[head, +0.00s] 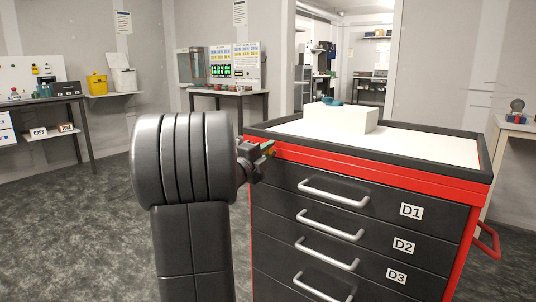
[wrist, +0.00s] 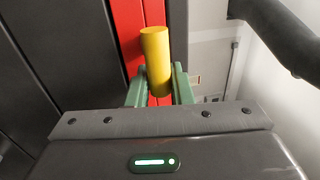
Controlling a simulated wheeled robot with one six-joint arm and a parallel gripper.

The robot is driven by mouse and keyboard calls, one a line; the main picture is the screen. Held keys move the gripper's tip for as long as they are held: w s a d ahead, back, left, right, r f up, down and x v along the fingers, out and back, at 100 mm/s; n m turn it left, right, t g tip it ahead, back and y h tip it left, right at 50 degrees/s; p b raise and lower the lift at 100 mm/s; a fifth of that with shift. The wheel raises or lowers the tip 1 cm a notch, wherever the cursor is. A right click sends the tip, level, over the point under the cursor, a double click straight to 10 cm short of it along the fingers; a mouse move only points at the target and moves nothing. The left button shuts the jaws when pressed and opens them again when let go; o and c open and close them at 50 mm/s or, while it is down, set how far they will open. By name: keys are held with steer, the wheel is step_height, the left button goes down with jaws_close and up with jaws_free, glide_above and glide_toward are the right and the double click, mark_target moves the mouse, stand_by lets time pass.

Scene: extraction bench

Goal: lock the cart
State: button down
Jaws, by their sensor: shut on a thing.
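The cart (head: 482,188) is a red and black drawer cabinet with a pale top. Its drawers D1 (head: 330,192), D2 (head: 330,224) and D3 (head: 325,254) look shut. A yellow cylindrical piece (wrist: 156,60) stands out by the red frame of the cart in the wrist view. My gripper (wrist: 158,88) has its green fingers shut on it, one on each side. In the head view my gripper (head: 262,152) is at the cart's upper left front corner, partly hidden behind my arm. I cannot tell which way the piece is turned on the lock.
A white box (head: 340,118) with a teal object (head: 332,101) on it sits on the cart top. A red side handle (head: 488,240) sticks out at the cart's right. Benches stand at the left (head: 40,102) and right (head: 515,126). The grey floor at left is clear.

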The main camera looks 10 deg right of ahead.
steer(key=shift+f, duration=0.15)
steer(key=c, duration=1.3)
jaws_free()
steer(key=shift+c, duration=0.2)
steer(key=shift+s+a, duration=0.1)
steer(key=p+v, duration=0.2)
steer(key=v, duration=1.1)
steer(key=shift+s+a, duration=0.2)
steer(key=b+x, duration=0.2)
steer(key=x, duration=1.1)
steer(key=shift+w+d, duration=0.25)
steer(key=shift+d, duration=0.05)
